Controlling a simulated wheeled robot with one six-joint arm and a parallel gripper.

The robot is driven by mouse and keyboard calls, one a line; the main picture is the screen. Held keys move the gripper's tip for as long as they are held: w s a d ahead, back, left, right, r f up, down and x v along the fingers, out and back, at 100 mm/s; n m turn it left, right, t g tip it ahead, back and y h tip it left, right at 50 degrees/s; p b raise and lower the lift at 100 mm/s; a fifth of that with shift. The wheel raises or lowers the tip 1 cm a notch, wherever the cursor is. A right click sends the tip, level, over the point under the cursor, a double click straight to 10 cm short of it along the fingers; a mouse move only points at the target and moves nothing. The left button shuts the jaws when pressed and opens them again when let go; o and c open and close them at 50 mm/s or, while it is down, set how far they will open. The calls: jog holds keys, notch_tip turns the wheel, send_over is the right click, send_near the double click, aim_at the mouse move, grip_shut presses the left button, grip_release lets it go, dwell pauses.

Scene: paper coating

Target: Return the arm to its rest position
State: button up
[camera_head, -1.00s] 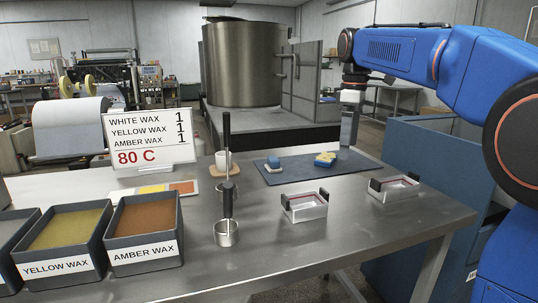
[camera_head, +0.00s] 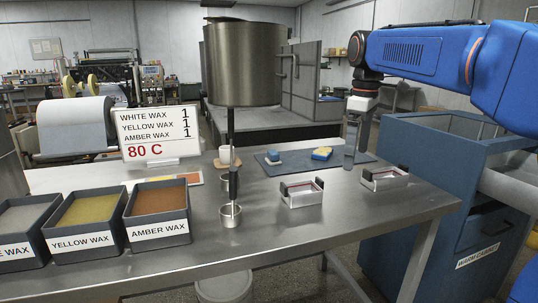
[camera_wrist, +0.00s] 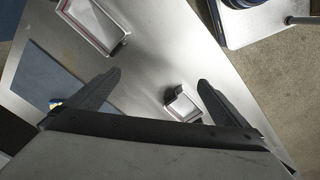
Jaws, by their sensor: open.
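My blue arm (camera_head: 400,55) reaches in from the right in the head view. My gripper (camera_head: 354,142) points down above the back right part of the steel table (camera_head: 290,235), near a small metal tray with dark handles (camera_head: 384,178). In the wrist view my gripper (camera_wrist: 158,85) has its two dark fingers spread wide with nothing between them. The small tray (camera_wrist: 183,105) shows beside the right finger, and another tray (camera_wrist: 95,25) shows at the upper left.
Bins of white (camera_head: 22,217), yellow (camera_head: 84,210) and amber wax (camera_head: 157,201) stand at the left. A dark mat (camera_head: 283,171) bears blocks. A blue warm cabinet (camera_head: 430,165) stands at the right, beyond the table edge.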

jog(key=s+d+f+m+t, duration=0.2)
jog(key=s+f+m, duration=0.3)
jog(key=s+f, duration=0.7)
jog(key=s+d+f+m+t, duration=0.2)
jog(key=s+f+m, duration=0.4)
jog(key=s+f, duration=0.6)
jog(key=s+d, duration=0.1)
jog(key=s, duration=0.5)
jog(key=shift+d+f, duration=0.15)
jog(key=shift+d, duration=0.05)
jog(key=shift+c, duration=0.6)
